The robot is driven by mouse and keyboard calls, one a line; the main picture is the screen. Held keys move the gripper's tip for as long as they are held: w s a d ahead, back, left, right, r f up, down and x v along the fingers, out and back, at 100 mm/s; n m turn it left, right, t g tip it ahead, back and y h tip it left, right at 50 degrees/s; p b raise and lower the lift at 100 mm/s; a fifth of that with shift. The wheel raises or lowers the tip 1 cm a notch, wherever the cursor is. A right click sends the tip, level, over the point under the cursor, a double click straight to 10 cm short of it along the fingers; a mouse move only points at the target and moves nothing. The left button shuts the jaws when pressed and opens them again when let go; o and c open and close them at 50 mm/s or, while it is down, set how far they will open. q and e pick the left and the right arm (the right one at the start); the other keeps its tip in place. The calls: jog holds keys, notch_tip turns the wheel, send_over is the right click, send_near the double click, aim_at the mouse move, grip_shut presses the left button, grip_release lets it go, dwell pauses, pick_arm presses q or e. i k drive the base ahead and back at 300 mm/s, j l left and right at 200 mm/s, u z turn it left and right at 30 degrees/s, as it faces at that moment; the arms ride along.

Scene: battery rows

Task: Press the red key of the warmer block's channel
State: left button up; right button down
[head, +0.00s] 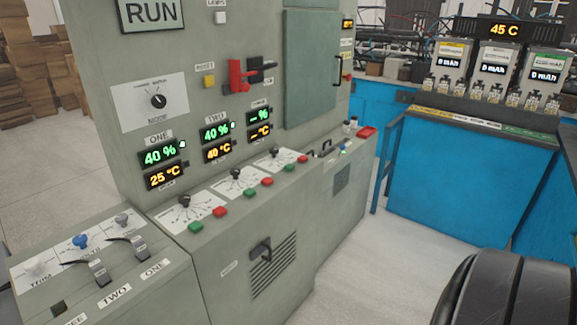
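The grey console shows channel ONE at 40 % with a temperature display (164,178) of 25 °C. Channel TWO also shows 40 %, and its temperature display (217,151) reads 40 °C, the warmer of the two. A third channel display (259,132) shows only dashes. On the sloping ledge, each of three knobs has a green and a red key in front: a near red key (220,211), a middle red key (267,181) and a far red key (303,159). The middle one lines up with channel TWO. Neither gripper is in view.
A lower panel (105,262) with levers labelled ONE and TWO stands at front left. A red lever switch (238,77) projects from the console face. A blue bench (470,185) with meters stands at back right. A dark rounded shape fills the bottom right corner.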

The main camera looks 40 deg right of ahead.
aim_at(267, 182)
jog(key=i+l+z, duration=0.15)
jog(key=i+l, duration=0.15)
jog(key=l, duration=0.25)
jog(key=i+l+z, duration=0.15)
jog(key=i+l, duration=0.2)
jog(key=l, duration=0.15)
jog(key=i+l+z, duration=0.15)
jog(key=i+l, duration=0.2)
jog(key=l, duration=0.1)
